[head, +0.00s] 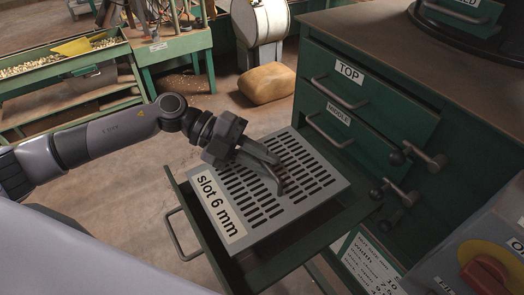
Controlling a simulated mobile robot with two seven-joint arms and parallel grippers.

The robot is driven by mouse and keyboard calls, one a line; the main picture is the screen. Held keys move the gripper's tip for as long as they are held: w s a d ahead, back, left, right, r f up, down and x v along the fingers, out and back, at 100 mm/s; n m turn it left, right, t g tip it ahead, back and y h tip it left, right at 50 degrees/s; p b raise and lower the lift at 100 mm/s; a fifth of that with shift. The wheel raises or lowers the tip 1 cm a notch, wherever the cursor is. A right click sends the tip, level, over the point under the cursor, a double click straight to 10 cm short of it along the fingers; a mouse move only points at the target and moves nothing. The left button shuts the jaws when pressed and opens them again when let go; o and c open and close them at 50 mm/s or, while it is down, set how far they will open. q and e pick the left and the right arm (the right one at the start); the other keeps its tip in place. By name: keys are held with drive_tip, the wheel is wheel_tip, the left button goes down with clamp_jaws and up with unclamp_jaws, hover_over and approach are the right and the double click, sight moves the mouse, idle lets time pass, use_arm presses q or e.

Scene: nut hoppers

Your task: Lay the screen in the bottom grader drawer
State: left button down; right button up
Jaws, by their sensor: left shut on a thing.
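The screen (298,195) is a grey slotted plate with a white label reading "slot 6 mm". My left gripper (280,172) is shut on the screen near its middle, with the fingers over its slots. The bottom drawer (277,266) of the green grader cabinet is pulled open, its handle at the front left. The screen lies over the drawer opening and hides most of the inside. I cannot tell whether it touches the drawer's rim or floor. My right gripper is not in view.
The TOP drawer (372,91) and MIDDLE drawer (345,136) above are closed. Lever clamps (412,155) stick out to their right. A yellow and red switch (487,268) sits at lower right. A filled sack (267,83) lies on the floor behind. A green trough (70,62) stands at back left.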

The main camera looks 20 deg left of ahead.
sight(262, 178)
use_arm(q)
drive_tip(key=shift+f, duration=0.3)
drive_tip(key=shift+f+b, duration=0.3)
drive_tip(key=shift+f, duration=0.1)
wheel_tip(262, 178, down, 4)
drive_tip(key=b, duration=0.4)
drive_tip(key=shift+f, duration=0.25)
drive_tip(key=shift+f+b, duration=0.65)
drive_tip(key=shift+f, duration=0.7)
drive_tip(key=c, duration=1)
unclamp_jaws()
drive_tip(key=shift+c, duration=0.2)
drive_tip(key=shift+f, duration=0.1)
drive_tip(key=shift+f, duration=0.1)
